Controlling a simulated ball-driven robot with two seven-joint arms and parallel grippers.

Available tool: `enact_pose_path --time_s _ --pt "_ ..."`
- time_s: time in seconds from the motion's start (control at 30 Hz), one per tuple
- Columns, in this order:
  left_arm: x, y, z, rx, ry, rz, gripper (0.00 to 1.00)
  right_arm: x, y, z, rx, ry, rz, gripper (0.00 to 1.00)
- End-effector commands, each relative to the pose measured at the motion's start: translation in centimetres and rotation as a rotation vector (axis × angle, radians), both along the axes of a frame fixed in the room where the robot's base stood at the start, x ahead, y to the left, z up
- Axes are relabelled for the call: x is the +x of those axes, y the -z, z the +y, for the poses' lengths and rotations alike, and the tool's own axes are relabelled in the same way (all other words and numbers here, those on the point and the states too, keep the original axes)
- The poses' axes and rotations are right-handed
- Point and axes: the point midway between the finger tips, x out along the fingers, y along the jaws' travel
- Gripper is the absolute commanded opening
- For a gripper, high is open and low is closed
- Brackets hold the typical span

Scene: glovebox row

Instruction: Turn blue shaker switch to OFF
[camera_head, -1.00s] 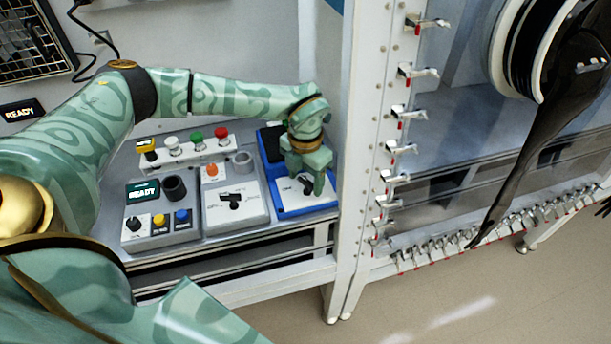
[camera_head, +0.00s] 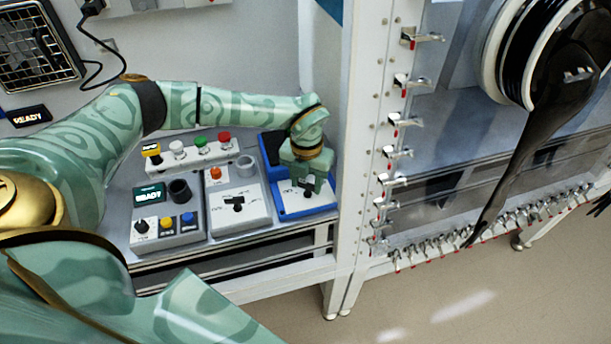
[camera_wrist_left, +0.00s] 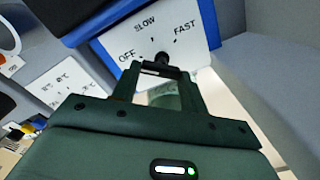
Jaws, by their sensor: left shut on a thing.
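The blue shaker (camera_head: 322,208) stands at the right end of the bench, with a blue body and a white front panel. In the left wrist view its panel (camera_wrist_left: 115,42) reads OFF at left, SLOW at top and FAST at right. The black switch knob (camera_wrist_left: 163,58) sits below these labels, between my fingertips. My left gripper (camera_head: 308,188) reaches down over the panel and is shut on the knob; it also shows in the left wrist view (camera_wrist_left: 158,70). The fingers partly hide the knob, so I cannot tell which label it points to. My right gripper is not in view.
A grey device (camera_head: 253,216) with a similar black switch stands left of the shaker. Further left is a unit with a READY screen (camera_head: 149,194). Colored buttons line a rail (camera_head: 182,161) behind. A white clamp-lined frame (camera_head: 365,130) rises close on the right.

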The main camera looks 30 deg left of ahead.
Motion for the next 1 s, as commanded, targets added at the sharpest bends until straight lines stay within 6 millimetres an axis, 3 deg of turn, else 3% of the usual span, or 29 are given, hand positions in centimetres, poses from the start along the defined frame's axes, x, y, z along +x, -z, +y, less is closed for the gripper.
enact_pose_path --time_s 0.33,0.83,0.87,0.9,0.93,1.0 --pt "0.14 -0.26 -0.06 -0.001 -0.148 -0.005 0.21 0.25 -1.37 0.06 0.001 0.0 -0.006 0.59" --pt "0.19 -0.17 -0.04 0.001 -0.174 -0.006 0.21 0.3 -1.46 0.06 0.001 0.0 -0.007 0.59" --pt "0.19 -0.17 -0.03 0.001 -0.174 -0.006 0.46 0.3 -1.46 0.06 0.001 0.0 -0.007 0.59" --pt "0.18 -0.17 -0.03 0.001 -0.174 -0.006 0.57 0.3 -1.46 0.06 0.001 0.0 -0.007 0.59" --pt "0.17 -0.16 -0.04 0.0 -0.174 -0.005 0.65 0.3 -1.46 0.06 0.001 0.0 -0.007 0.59" --pt "0.14 -0.13 -0.04 0.0 -0.173 -0.005 0.65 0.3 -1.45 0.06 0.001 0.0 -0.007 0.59"
